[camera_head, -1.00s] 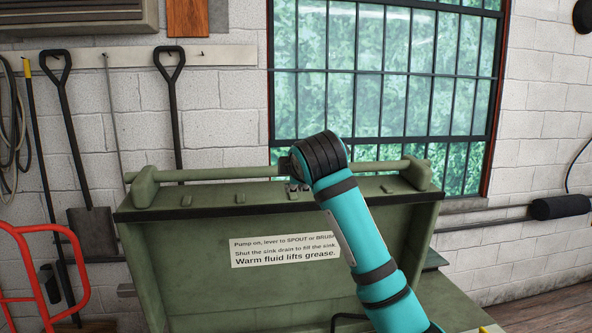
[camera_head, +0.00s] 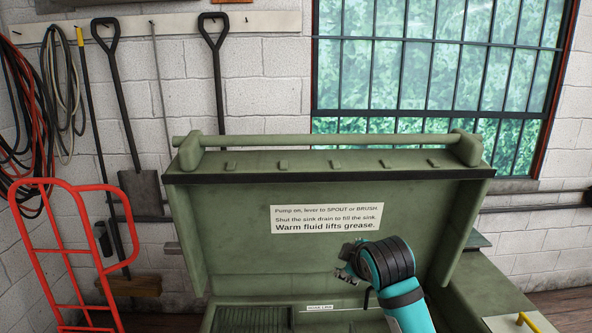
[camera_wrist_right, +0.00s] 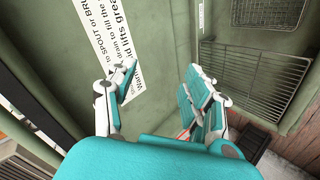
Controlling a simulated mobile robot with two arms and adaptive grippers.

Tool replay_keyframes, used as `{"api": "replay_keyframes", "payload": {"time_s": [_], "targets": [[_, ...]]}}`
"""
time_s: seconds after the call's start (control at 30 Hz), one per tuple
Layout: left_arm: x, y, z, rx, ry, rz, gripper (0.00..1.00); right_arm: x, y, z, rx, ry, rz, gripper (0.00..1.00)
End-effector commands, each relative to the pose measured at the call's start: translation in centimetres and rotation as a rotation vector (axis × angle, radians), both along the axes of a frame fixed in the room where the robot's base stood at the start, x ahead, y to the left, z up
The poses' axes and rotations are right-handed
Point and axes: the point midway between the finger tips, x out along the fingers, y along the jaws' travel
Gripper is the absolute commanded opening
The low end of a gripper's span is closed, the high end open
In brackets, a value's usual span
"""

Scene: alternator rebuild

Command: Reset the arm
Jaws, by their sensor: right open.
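My right arm (camera_head: 385,268) comes up from the bottom right in the head view, in front of the raised lid of a green parts washer. Its dark end, with part of the hand (camera_head: 347,262), lies just below the label on the lid. In the right wrist view my right gripper (camera_wrist_right: 163,72) is open, with its white and teal fingers spread apart. Nothing shows between the fingers. The green lid's inner face and its white label (camera_wrist_right: 115,35) are behind them. My left gripper is in neither view.
The green lid (camera_head: 235,240) carries a printed label (camera_head: 325,217). A slotted grate (camera_head: 252,320) shows below it. A wire rack (camera_wrist_right: 250,75) is at the right in the wrist view. A red hand truck (camera_head: 75,250) stands left. Shovels (camera_head: 140,190) hang on the wall.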

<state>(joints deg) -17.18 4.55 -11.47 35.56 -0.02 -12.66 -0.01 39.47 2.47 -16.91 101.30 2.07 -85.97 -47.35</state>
Motion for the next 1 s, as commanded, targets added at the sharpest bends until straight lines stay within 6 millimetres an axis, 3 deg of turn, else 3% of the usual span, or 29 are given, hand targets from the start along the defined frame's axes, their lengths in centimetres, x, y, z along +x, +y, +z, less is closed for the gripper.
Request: {"api": "replay_keyframes", "payload": {"time_s": [0.03,0.2,0.3,0.4,0.6,1.0], "targets": [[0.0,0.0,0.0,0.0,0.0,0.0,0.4,-2.2,-0.5,-3.9,0.051,0.056,-0.037,0.51],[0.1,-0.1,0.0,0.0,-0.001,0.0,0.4,-10.5,-2.4,-13.8,0.223,0.224,-0.203,0.51],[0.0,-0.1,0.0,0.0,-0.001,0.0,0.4,-16.5,-3.6,-18.4,0.31,0.321,-0.318,0.51],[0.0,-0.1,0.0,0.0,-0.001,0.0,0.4,-21.9,-4.7,-21.4,0.377,0.398,-0.427,0.51],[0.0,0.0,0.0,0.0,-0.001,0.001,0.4,-29.6,-6.1,-24.3,0.453,0.498,-0.586,0.51],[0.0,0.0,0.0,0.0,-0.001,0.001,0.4,-40.3,-7.9,-25.5,0.52,0.62,-0.814,0.51]]}}
